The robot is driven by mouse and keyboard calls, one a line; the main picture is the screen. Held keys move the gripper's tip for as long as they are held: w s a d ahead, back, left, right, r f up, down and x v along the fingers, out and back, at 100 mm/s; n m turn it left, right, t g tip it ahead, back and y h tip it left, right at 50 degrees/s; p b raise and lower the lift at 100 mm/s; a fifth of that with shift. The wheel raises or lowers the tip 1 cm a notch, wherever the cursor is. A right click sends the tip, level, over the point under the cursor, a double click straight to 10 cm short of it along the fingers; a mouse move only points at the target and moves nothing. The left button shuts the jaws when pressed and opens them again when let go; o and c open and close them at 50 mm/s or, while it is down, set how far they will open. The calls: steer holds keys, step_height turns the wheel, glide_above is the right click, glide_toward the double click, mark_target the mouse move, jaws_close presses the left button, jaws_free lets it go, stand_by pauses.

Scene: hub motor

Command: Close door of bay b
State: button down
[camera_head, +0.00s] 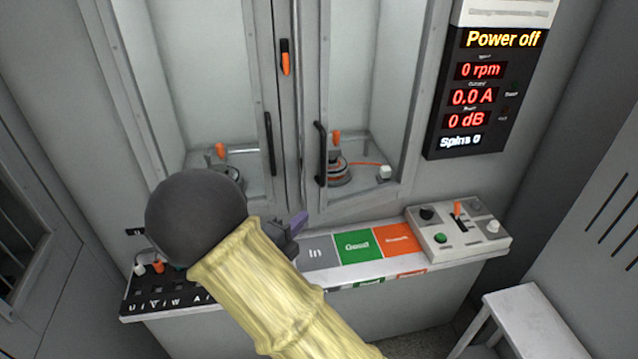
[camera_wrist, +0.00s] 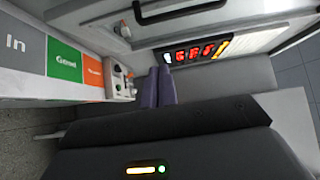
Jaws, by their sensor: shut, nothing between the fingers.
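Two glazed cabinet doors stand side by side in the head view. The left door has a black handle (camera_head: 269,143), and the right door has a black handle (camera_head: 320,153). The right door's lower frame (camera_head: 350,206) slants outward towards its handle side, so it looks slightly ajar; I cannot tell how far. No bay letters are readable. My gripper (camera_head: 298,221) is low in front of the doors, partly hidden behind my arm. Its purple fingers (camera_wrist: 159,88) are together and empty in the wrist view. A black handle (camera_wrist: 180,10) lies beyond them, apart from the fingertips.
An orange-black latch (camera_head: 286,57) sits between the doors. Below is a ledge with an In tile (camera_head: 318,251), a green tile (camera_head: 358,246) and an orange tile (camera_head: 398,239). A control box (camera_head: 458,232) stands at right, below a display (camera_head: 485,95). A white stool (camera_head: 530,310) is lower right.

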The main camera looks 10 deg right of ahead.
steer(key=shift+w, duration=0.1)
steer(key=w+a+p+x, duration=0.2)
steer(key=p+x, duration=0.4)
steer(key=x, duration=0.6)
steer(key=shift+w+d, duration=0.25)
steer(key=shift+f, duration=0.1)
